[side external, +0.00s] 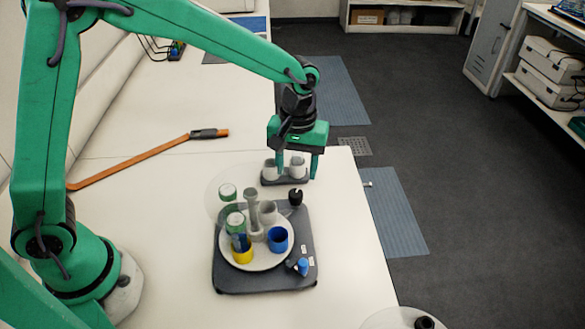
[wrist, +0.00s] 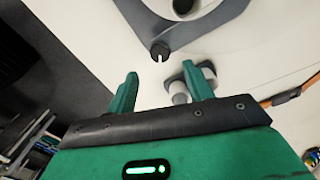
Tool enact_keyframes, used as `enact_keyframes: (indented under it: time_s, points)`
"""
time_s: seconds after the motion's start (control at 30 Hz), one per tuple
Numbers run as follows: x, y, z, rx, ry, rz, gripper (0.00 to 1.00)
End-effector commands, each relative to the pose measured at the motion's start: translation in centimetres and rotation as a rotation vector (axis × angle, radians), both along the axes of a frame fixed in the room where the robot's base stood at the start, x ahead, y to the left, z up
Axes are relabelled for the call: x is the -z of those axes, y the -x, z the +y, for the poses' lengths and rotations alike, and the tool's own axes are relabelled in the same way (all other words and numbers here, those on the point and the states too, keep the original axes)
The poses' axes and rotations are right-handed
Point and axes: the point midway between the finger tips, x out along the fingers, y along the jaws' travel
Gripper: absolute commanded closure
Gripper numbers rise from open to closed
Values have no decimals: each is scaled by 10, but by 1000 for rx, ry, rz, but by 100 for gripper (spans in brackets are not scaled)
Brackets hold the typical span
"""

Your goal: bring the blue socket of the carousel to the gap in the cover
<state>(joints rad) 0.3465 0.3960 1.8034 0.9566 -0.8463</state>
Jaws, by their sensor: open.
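The carousel is a pale round plate (side external: 262,262) on a dark grey base (side external: 232,280). The blue socket (side external: 277,238) sits at the plate's right side. A yellow socket (side external: 243,254) is at its front left and a whitish socket (side external: 267,212) behind. A faint clear disc, seemingly the cover (side external: 214,195), shows at the upper left; I cannot make out its gap. My gripper (side external: 297,172) is open, pointing down over a small rack behind the carousel. In the wrist view its spread fingers (wrist: 163,92) hold nothing, and the carousel base (wrist: 212,32) is only partly in frame.
The small dark rack (side external: 285,181) holds two whitish cups. A slotted black knob (side external: 295,198) stands at the base's back corner, a blue knob (side external: 301,267) at its front right. An orange bar (side external: 130,163) lies left; the table's right edge is near.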

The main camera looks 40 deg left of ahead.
Motion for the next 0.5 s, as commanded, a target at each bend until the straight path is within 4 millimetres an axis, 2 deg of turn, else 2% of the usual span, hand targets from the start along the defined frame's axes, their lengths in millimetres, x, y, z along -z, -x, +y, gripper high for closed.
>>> enact_keyframes:
  time_s: [0.17,0.5]
  points:
    - [1,-6,-3,129,-12,48,48]
    - [4,-21,-12,581,-6,226,48]
